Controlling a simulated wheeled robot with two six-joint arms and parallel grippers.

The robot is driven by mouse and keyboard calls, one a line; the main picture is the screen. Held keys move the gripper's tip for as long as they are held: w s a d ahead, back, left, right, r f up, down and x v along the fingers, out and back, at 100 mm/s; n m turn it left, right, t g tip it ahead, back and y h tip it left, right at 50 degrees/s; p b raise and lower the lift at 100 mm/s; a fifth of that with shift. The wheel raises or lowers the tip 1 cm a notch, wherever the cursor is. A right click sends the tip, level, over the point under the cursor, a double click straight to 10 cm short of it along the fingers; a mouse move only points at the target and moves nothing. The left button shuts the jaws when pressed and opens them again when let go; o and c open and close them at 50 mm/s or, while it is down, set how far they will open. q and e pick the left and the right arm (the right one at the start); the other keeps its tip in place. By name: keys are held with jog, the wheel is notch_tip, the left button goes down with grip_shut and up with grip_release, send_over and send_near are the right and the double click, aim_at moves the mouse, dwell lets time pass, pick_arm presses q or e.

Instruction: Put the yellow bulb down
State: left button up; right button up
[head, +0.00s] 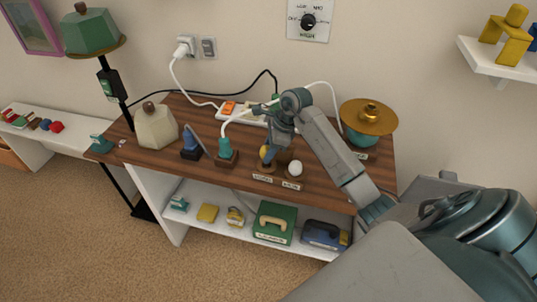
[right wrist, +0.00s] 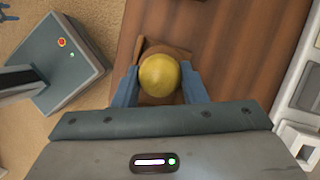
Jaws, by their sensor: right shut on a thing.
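The yellow bulb (head: 264,152) is between the fingers of my right gripper (head: 269,153), over the wooden table near its front edge. In the right wrist view the yellow bulb (right wrist: 160,75) sits between the two blue fingers of the gripper (right wrist: 159,88), which is shut on it. A brown wooden holder (right wrist: 170,52) shows beneath and around the bulb. Whether the bulb touches the holder I cannot tell. A white bulb (head: 295,168) stands just right of it, by a small label (head: 291,185). Another label (head: 262,178) is below the yellow bulb. My left gripper is out of view.
A green-plugged stand (head: 226,155), a blue item (head: 190,143) and a cream shade (head: 156,126) are to the left. A power strip (head: 240,112) with cables lies behind. The lower shelf (head: 191,220) holds several items.

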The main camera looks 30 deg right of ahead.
notch_tip(320, 180, down, 2)
jog(key=shift+f+p, duration=0.25)
jog(key=shift+p, duration=0.65)
jog(key=shift+f, duration=0.4)
jog(key=shift+f, duration=0.15)
jog(key=shift+f+b, duration=0.15)
jog(key=shift+b, duration=0.15)
jog(key=o, duration=1)
jog(key=shift+c, duration=0.2)
